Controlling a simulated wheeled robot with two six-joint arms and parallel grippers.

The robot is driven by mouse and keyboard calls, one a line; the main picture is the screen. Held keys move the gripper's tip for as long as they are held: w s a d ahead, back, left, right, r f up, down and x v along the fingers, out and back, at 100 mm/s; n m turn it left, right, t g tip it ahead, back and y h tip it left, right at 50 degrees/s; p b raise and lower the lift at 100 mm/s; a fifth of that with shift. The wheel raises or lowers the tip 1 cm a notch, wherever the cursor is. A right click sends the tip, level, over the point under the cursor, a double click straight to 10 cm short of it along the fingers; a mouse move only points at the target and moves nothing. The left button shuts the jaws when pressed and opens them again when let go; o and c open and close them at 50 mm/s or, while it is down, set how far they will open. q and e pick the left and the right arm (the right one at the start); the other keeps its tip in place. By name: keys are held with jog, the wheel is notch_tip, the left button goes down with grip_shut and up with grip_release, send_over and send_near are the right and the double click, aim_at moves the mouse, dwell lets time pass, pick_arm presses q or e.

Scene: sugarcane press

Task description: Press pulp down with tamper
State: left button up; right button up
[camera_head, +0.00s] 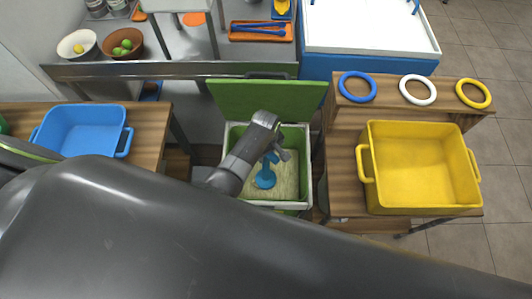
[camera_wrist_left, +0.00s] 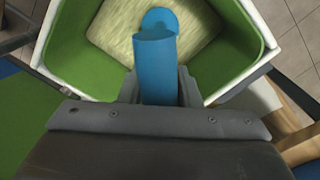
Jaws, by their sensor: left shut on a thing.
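A blue tamper (camera_head: 265,178) stands over the pale pulp (camera_head: 285,186) inside a green-lined white bin. My left gripper (camera_head: 276,156) is shut on the tamper's upper part, above the bin. In the left wrist view the tamper (camera_wrist_left: 155,60) rises between the two fingers (camera_wrist_left: 158,88), and its round foot is over the pulp (camera_wrist_left: 105,38). I cannot tell whether the foot touches the pulp. The bin (camera_head: 306,180) has its green lid (camera_head: 230,100) open at the back. My right gripper is not in view.
A yellow tub (camera_head: 415,165) stands on the wooden table at the right, with blue, white and yellow rings behind it. A blue tub (camera_head: 80,130) is on the left table. The open lid stands behind my left gripper.

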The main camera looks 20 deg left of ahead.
pick_arm(q)
jog(key=shift+f+b, duration=1.15)
jog(key=shift+f, duration=0.6)
notch_tip(320, 180, up, 12)
jog(key=p, duration=1.2)
notch_tip(320, 180, up, 2)
jog(key=shift+r+p, duration=0.25)
jog(key=shift+p, duration=0.5)
jog(key=shift+r, duration=0.25)
notch_tip(320, 180, up, 7)
jog(key=shift+b, duration=0.3)
